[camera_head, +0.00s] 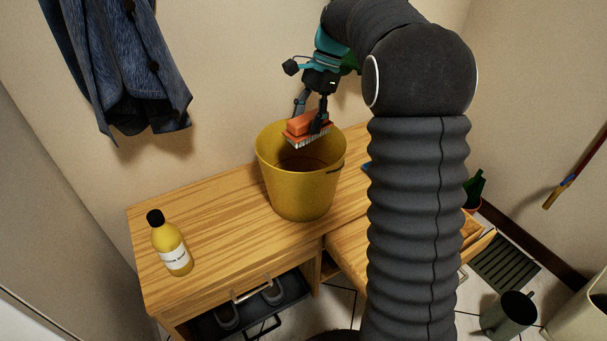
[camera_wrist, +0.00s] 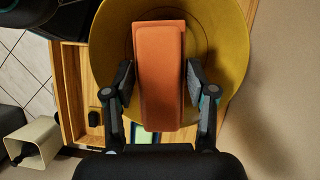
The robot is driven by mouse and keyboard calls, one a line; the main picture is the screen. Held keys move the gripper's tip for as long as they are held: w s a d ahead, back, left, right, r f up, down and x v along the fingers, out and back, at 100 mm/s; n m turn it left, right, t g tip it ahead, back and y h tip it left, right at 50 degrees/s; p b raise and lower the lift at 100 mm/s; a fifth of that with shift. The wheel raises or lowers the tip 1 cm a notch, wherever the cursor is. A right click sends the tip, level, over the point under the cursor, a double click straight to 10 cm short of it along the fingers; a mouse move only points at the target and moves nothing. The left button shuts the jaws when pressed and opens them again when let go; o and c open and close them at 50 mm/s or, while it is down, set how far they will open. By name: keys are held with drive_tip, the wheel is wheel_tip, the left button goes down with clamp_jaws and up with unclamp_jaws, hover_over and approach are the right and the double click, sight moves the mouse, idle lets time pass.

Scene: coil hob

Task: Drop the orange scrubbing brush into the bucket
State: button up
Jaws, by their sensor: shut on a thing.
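My gripper (camera_head: 315,110) is shut on the orange scrubbing brush (camera_head: 298,126), with its pale bristles facing down. It holds the brush over the mouth of the yellow bucket (camera_head: 302,196), near the bucket's back rim. In the wrist view, the orange back of the brush (camera_wrist: 159,70) lies between the two fingers of my gripper (camera_wrist: 160,82), with the bucket (camera_wrist: 222,35) below and around it. The bucket stands upright on the wooden bench. The part of the bucket's inside that shows is empty; the rest is hidden.
A yellow bottle with a black cap (camera_head: 171,246) stands on the wooden bench (camera_head: 220,240), left of the bucket. A denim jacket (camera_head: 118,70) hangs on the wall at the left. A dark green watering can or mug (camera_head: 508,315) stands on the floor at the right.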

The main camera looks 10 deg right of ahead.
sight(308, 131)
drive_tip(key=shift+f+b, duration=0.95)
drive_tip(key=shift+f, duration=0.75)
drive_tip(key=o, duration=1.1)
drive_tip(key=shift+r, duration=0.1)
drive_tip(key=v, duration=1.2)
